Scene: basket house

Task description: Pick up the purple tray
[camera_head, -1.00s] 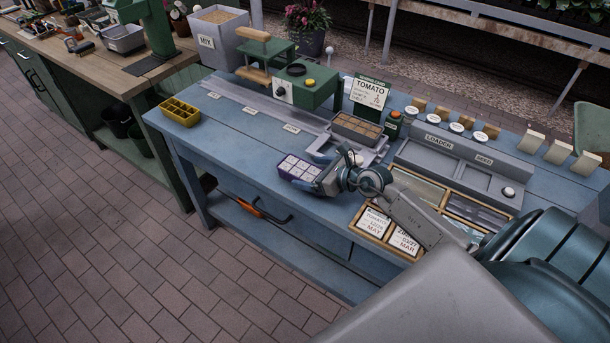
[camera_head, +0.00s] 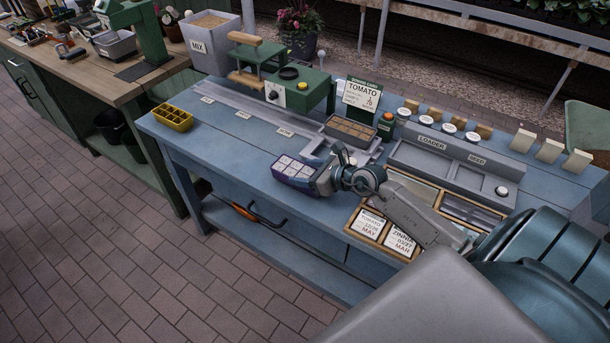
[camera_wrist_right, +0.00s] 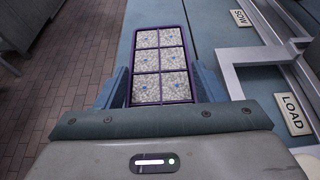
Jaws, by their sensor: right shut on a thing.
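The purple tray (camera_head: 288,180) lies at the front edge of the blue bench, its cells filled with speckled grey material. In the right wrist view the tray (camera_wrist_right: 187,60) points away from me, with two columns of filled cells. My right gripper (camera_head: 315,179) is shut on the near end of the tray. In the right wrist view its fingers (camera_wrist_right: 163,90) press in from both sides. I cannot tell whether the tray is clear of the bench top. My left gripper is not in view.
On the blue bench (camera_head: 225,140) stand a yellow tray (camera_head: 173,116), a green press (camera_head: 300,92), a brown-filled tray (camera_head: 350,132), a grey loader (camera_head: 450,160) and wooden frames with seed packets (camera_head: 370,224).

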